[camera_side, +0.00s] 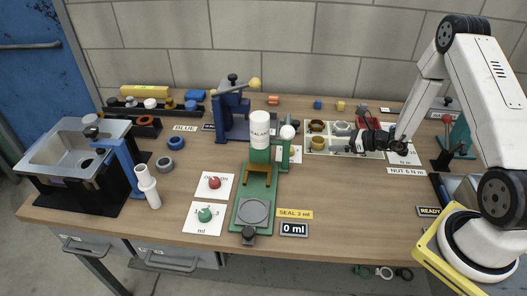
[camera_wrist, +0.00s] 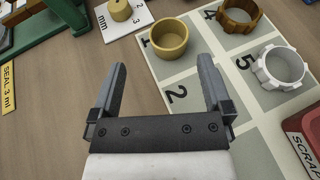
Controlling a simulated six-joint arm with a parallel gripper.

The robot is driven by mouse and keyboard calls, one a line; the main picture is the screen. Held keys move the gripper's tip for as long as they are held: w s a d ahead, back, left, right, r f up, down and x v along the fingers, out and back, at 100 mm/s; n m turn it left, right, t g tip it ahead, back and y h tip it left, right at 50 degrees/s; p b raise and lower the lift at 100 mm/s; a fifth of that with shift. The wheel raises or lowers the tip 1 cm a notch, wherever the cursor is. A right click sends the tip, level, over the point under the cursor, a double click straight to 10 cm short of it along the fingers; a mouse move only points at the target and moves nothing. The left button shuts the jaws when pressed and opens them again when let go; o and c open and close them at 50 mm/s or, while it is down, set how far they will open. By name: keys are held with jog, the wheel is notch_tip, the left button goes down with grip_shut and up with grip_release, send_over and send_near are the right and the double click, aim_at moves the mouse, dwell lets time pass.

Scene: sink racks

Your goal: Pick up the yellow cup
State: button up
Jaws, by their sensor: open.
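The yellow cup (camera_wrist: 168,40) stands upright on the square marked 1 of the pale numbered mat (camera_wrist: 203,76). In the side view the cup (camera_side: 316,141) is at the mat's near left. My gripper (camera_wrist: 162,68) is open and empty, its two fingers apart. In the wrist view the cup lies just beyond the fingertips, roughly between their lines, and the fingers do not hold it. In the side view my gripper (camera_side: 357,141) is over the mat, to the right of the cup; its fingertips are hard to make out.
A brown cup (camera_wrist: 239,15) stands on square 4 and a white notched cup (camera_wrist: 270,65) on square 5. A red scrap tray (camera_wrist: 305,128) is at the right of the wrist view. A green stand (camera_side: 256,196) is left of the mat. Bare wood lies in front of the mat.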

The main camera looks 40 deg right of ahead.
aim_at(318, 141)
jog(key=shift+d+f, duration=0.1)
jog(key=shift+d, duration=0.05)
jog(key=shift+x, duration=1.35)
jog(key=shift+w, duration=0.1)
jog(key=shift+d+x, duration=0.15)
jog(key=shift+x, duration=1.1)
jog(key=shift+d+x, duration=0.1)
jog(key=shift+x, duration=1.15)
jog(key=shift+f, duration=0.1)
jog(key=c, duration=1.2)
jog(key=shift+c, duration=0.2)
